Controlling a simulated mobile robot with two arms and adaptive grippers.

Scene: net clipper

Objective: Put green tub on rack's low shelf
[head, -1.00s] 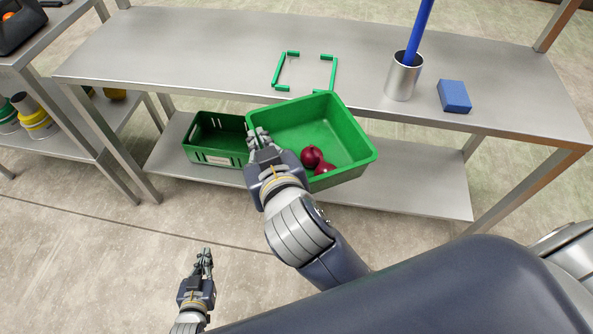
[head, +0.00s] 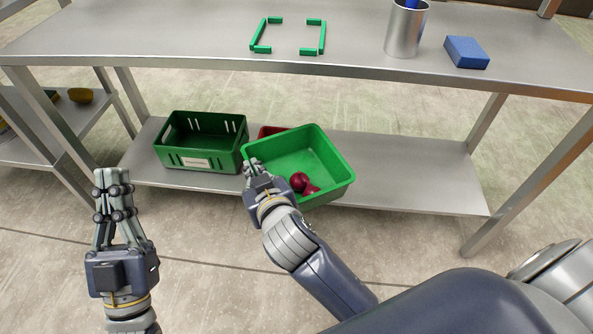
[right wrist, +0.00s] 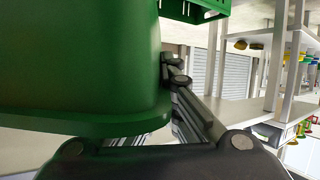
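The green tub (head: 328,172) is held tilted by my right gripper (head: 255,168), which is shut on its left rim. Two dark red round items (head: 301,183) lie inside it. In the head view the tub appears in front of the rack's low shelf (head: 420,175); I cannot tell whether it touches the shelf. In the right wrist view the tub (right wrist: 80,60) fills the left side, against the gripper's fingers (right wrist: 185,85). My left gripper (head: 113,185) is at the left, empty, pointing up the picture, its fingertips close together.
A green crate (head: 200,160) with a label stands on the low shelf left of the tub. A red thing (head: 270,131) shows partly behind the tub. The tabletop (head: 200,40) above holds green corner markers (head: 260,35), a metal cup (head: 405,30) and a blue block (head: 466,52). The shelf's right part is clear.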

